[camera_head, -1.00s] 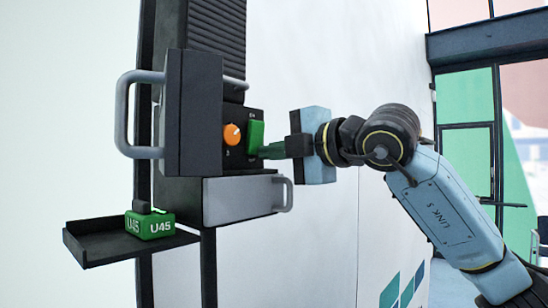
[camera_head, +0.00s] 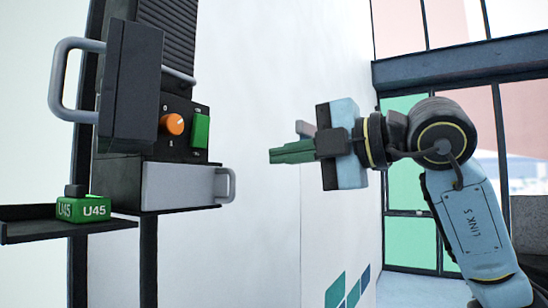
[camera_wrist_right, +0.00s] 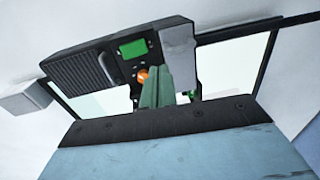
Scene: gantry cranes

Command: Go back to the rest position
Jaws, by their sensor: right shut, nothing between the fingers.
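My right gripper (camera_head: 292,152) points left in the head view, its green fingers shut with nothing between them. It is apart from the black control panel (camera_head: 178,148), with a gap of bare wall between. The panel carries an orange knob (camera_head: 173,124) and a green rocker switch (camera_head: 200,131). In the right wrist view my shut fingers (camera_wrist_right: 157,75) point toward the panel and cover part of it below the orange knob (camera_wrist_right: 142,76). My left gripper is in neither view.
A dark door with a grey handle (camera_head: 62,80) stands open left of the panel. A grey drawer (camera_head: 180,186) with a handle is below. A green U45 block (camera_head: 84,208) sits on a dark shelf (camera_head: 30,232). Windows are at the right; space around my gripper is clear.

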